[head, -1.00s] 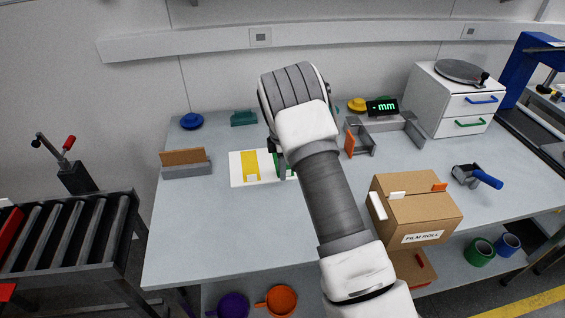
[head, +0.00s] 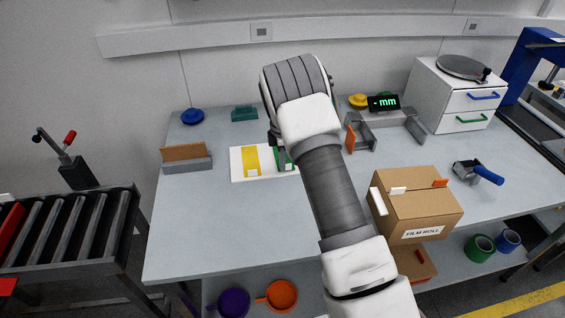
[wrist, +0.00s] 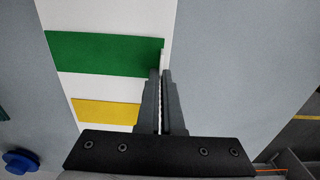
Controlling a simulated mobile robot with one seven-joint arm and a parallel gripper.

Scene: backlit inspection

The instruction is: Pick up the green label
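The green label (wrist: 105,54) is a flat strip on a white sheet (wrist: 105,15) in the wrist view. In the head view the green label (head: 281,158) shows partly, with my gripper and arm hiding the rest. My gripper (wrist: 160,73) is at the label's right end in the wrist view. Its two fingers are almost together, with a thin pale edge in the narrow gap between them. It looks shut on the pale tab at the label's end. The label appears to lie flat on the sheet.
A yellow label (wrist: 108,111) lies beside the green one on the sheet. A blue knob-like item (head: 192,117), a grey holder with a brown panel (head: 186,158) and a cardboard box (head: 415,205) stand around on the table. The table's front left is clear.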

